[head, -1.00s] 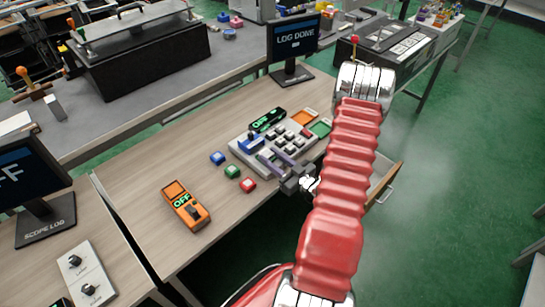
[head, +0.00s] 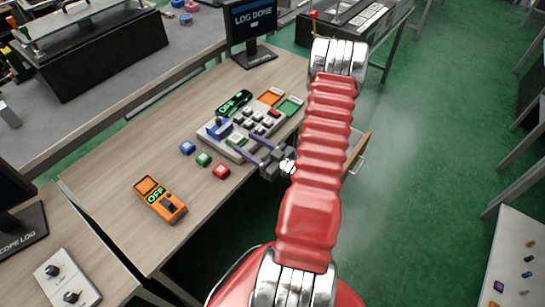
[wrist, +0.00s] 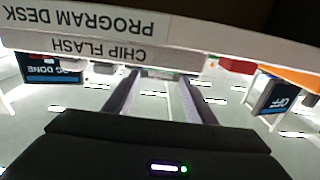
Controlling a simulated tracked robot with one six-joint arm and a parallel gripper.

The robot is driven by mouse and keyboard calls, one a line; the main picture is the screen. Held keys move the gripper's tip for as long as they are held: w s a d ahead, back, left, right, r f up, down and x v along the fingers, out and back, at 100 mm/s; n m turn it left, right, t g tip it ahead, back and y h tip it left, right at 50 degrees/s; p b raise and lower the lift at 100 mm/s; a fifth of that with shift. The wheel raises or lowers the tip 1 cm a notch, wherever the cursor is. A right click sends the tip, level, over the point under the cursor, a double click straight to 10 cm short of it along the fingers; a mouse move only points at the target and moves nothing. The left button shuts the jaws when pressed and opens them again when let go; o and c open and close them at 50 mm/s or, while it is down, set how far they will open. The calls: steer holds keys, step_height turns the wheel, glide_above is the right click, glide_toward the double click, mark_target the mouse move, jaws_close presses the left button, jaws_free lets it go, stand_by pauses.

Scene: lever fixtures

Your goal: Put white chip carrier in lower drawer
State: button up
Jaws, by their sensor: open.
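My gripper (head: 248,146) is open, with its two purple-grey fingers reaching left over the near edge of a light grey keypad unit (head: 266,125). A small white block (head: 237,139), possibly the white chip carrier, shows by the fingertips; I cannot tell whether the fingers touch it. In the wrist view both fingers (wrist: 154,82) point at the front of a unit labelled CHIP FLASH, with a pale piece between their tips. A wooden drawer (head: 357,152) stands pulled out at the desk's right side, partly hidden by my arm. I cannot tell whether it is the lower one.
A LOG DONE monitor (head: 251,30) stands behind. A white table (head: 520,262) with small parts is at right. Green floor (head: 420,160) between is clear.

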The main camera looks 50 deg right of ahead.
steer(key=s, duration=1)
steer(key=shift+s+d, duration=0.25)
steer(key=shift+s, duration=0.15)
stand_by(0.4)
